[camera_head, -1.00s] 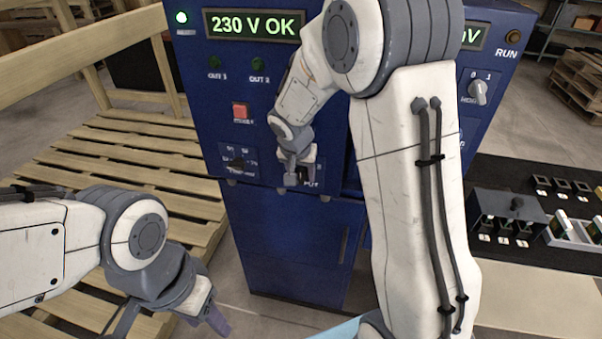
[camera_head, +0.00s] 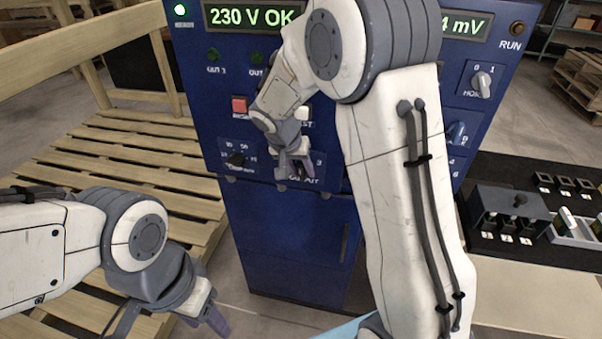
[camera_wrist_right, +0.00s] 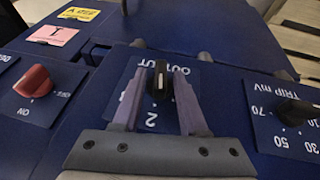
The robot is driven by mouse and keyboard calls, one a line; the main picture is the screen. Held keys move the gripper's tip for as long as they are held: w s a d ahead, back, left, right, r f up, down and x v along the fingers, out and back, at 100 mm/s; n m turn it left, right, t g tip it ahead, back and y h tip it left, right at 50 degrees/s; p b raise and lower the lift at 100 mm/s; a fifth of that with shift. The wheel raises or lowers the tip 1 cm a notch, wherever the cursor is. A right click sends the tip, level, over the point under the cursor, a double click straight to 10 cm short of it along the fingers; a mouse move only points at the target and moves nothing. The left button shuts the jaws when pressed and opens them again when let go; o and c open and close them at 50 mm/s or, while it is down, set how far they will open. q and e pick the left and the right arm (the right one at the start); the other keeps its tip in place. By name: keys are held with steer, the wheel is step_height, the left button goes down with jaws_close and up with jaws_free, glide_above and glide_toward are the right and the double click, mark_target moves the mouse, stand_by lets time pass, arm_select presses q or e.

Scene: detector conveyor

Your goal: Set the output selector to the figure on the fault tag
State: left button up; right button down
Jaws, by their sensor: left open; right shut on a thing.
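The output selector, a black knob with a white mark (camera_wrist_right: 159,82), sits on a blue panel lettered OUTPUT in the right wrist view. The fingers of my right gripper (camera_wrist_right: 160,92) stand on both sides of it, shut on it. A figure 2 is printed between the fingers; which figure the knob points to is unclear. In the head view my right gripper (camera_head: 296,166) is at this panel and largely hides the knob. A yellow tag (camera_wrist_right: 78,14) and a pink tag (camera_wrist_right: 52,36) lie at the upper left; their print is too small to read surely. My left gripper (camera_head: 170,322) is open and empty at lower left.
The blue cabinet (camera_head: 290,240) has a display reading 230 V OK (camera_head: 254,15), a red button (camera_head: 239,106) and other knobs. A red knob (camera_wrist_right: 33,81) and a black TRIP mV knob (camera_wrist_right: 296,111) flank the selector. A wooden pallet (camera_head: 120,170) stands left, a dark conveyor (camera_head: 480,245) right.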

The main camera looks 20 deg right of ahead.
steer(key=shift+w+a+f+n+g+h+b, duration=0.15)
steer(key=shift+g+h+b, duration=0.15)
steer(key=shift+h, duration=0.25)
steer(key=shift+a+r+n+g+h+b, duration=0.15)
steer(key=shift+g+h, duration=0.15)
steer(key=shift+h, duration=0.25)
steer(key=h, duration=0.1)
steer(key=g+h, duration=0.1)
steer(key=h, duration=0.1)
steer(key=shift+w+f+n+g, duration=0.1)
steer(key=shift+f+n+g, duration=0.05)
steer(key=shift+n+g, duration=0.2)
steer(key=shift+a+f+n+g+h, duration=0.1)
steer(key=shift+n+g+h, duration=0.5)
steer(key=shift+h, duration=0.9)
steer(key=c, duration=0.8)
jaws_free()
steer(key=shift+g, duration=0.25)
steer(key=shift+b+v, duration=0.45)
steer(key=shift+v, duration=4.8)
